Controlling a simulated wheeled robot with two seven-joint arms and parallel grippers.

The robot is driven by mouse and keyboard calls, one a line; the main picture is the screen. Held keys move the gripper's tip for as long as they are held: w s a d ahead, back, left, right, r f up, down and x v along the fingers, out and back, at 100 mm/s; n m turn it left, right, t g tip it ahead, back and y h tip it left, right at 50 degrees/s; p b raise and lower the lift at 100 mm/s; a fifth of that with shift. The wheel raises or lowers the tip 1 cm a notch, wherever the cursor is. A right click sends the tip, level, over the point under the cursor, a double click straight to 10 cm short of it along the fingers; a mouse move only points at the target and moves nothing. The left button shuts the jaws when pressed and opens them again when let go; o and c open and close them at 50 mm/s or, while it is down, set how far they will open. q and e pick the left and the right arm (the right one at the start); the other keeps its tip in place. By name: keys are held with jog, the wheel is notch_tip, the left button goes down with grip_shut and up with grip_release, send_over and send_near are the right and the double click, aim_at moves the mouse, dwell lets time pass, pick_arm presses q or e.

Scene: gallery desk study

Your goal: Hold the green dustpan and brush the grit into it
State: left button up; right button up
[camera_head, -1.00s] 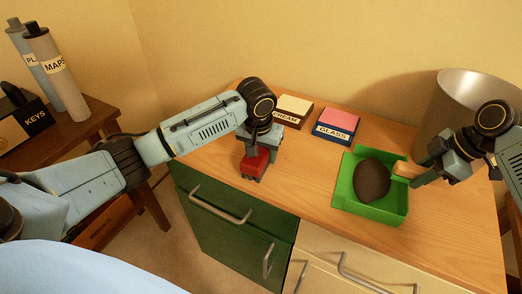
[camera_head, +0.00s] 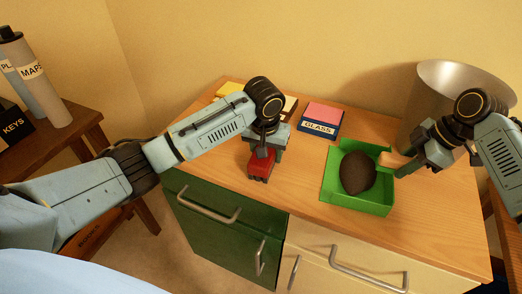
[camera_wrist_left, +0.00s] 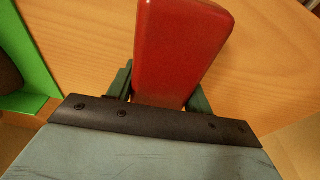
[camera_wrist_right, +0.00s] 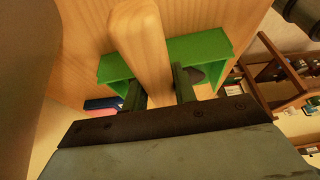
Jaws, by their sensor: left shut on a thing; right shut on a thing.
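The green dustpan (camera_head: 376,207) lies on the desk, its walls raised, with a dark brown rounded lump (camera_head: 357,174) inside. My right gripper (camera_head: 402,165) is shut on a pale wooden handle (camera_wrist_right: 145,45) at the dustpan's right side. I cannot tell whether that handle is joined to the pan. My left gripper (camera_head: 262,152) is shut on a red block-like thing (camera_head: 260,167), left of the pan and apart from it. The red thing fills the jaws in the left wrist view (camera_wrist_left: 180,50); no bristles show. I cannot make out loose grit.
A blue box marked GLASS (camera_head: 319,126) with a pink top stands behind the dustpan. A yellow-topped box (camera_head: 230,91) stands behind my left arm. A metal bin (camera_head: 455,85) stands at the back right. Bare desk lies between the red thing and the pan.

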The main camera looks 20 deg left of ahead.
aim_at(314, 167)
pick_arm(q)
jog(key=shift+w+d+f, duration=0.1)
jog(key=shift+w+d, duration=0.1)
jog(key=shift+d, duration=0.75)
jog(key=shift+w+d+r, duration=0.1)
jog(key=shift+w+d, duration=0.15)
jog(key=shift+d, duration=0.7)
jog(key=shift+w+d+f, duration=0.1)
jog(key=shift+w+d, duration=0.1)
jog(key=shift+d, duration=0.75)
jog(key=shift+w+d, duration=0.25)
jog(key=shift+d, duration=0.7)
jog(key=shift+w+d, duration=0.25)
jog(key=shift+d, duration=0.65)
jog(key=shift+w+d, duration=0.2)
jog(key=shift+d, duration=0.5)
jog(key=shift+w+d, duration=0.15)
jog(key=shift+d, duration=0.8)
jog(key=a+r, duration=0.3)
jog(key=r, duration=0.4)
jog(key=shift+s, duration=0.1)
pick_arm(e)
jog(key=o, duration=1)
